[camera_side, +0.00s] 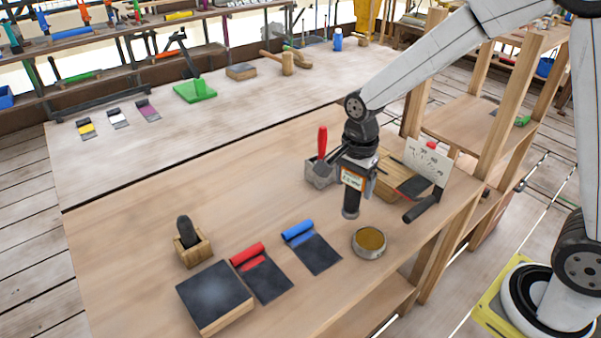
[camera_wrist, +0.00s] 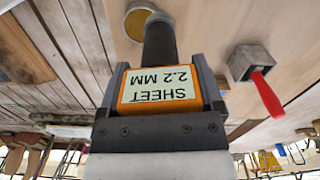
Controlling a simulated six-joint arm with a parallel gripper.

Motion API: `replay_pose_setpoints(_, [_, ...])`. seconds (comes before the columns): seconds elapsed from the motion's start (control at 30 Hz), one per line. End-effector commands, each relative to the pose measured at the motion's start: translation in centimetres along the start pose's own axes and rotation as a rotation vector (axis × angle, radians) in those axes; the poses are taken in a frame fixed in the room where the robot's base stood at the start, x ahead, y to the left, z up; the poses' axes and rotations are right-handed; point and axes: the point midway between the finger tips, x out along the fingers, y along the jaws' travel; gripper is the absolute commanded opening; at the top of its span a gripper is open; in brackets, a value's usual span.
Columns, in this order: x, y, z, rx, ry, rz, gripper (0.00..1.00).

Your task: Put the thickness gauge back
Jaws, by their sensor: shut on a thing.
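The thickness gauge (camera_wrist: 158,87) has an orange body, a pale label reading "SHEET 2.2 MM", upside down in the wrist view, and a dark cylindrical end. My gripper (camera_wrist: 162,98) is shut on its body, one finger on each side. In the side view my gripper (camera_side: 361,172) holds the gauge (camera_side: 351,198) in the air over the right part of the bench, dark end down. Below and to the right of it is a round tin with an amber top (camera_side: 369,243). No empty rest for the gauge can be made out with certainty.
A grey block with a red-handled tool (camera_side: 321,172) stands just left of my gripper. A white card (camera_side: 428,162) and a wooden box (camera_side: 388,187) are close on the right. Blue (camera_side: 312,248) and red (camera_side: 262,275) handled dark sheets lie in front. The bench (camera_side: 150,215) is clear at left.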

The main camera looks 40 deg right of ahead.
Motion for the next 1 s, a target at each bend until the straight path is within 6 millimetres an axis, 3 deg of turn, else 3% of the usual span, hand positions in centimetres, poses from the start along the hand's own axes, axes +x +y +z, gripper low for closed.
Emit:
replay_pose_setpoints(0.2, [-1.0,2.9,-3.0,0.132,0.000,-0.002,0.04])
replay_pose_setpoints(0.47, [-1.2,3.8,-3.8,0.171,0.000,-0.001,0.04])
replay_pose_setpoints(0.73, [-0.8,3.0,-3.9,0.169,0.000,0.001,0.04])
replay_pose_setpoints(1.0, [0.5,0.1,-4.4,0.168,0.000,0.001,0.04])
